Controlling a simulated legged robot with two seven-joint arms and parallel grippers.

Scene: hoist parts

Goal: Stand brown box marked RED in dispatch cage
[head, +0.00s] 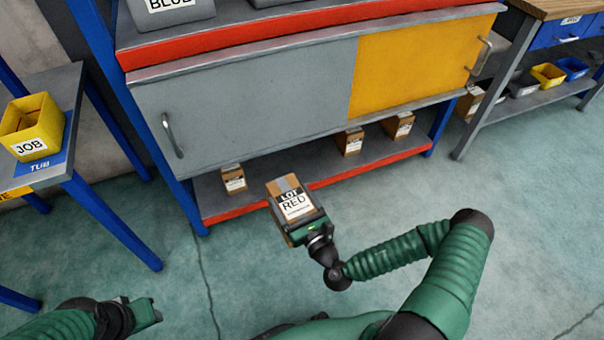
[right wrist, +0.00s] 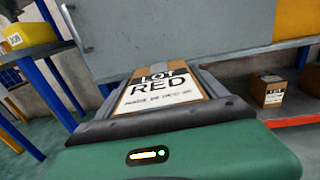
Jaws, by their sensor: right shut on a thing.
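The brown box marked LOT RED (head: 290,195) is in my right gripper (head: 304,227), above the floor in front of the rack's low shelf. The label faces up toward the head camera. In the right wrist view the box (right wrist: 162,86) sits between the two fingers of the gripper (right wrist: 160,100). My left gripper (head: 140,312) is low at the bottom left of the head view, and its jaws are too unclear to judge. I cannot identify a dispatch cage in either view.
A grey and yellow sliding-door cabinet (head: 260,100) stands ahead. Below it, a red-edged low shelf (head: 290,179) holds several small brown boxes. A table with a yellow JOB bin (head: 30,127) is at left, a workbench (head: 545,8) at right. The floor between is clear.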

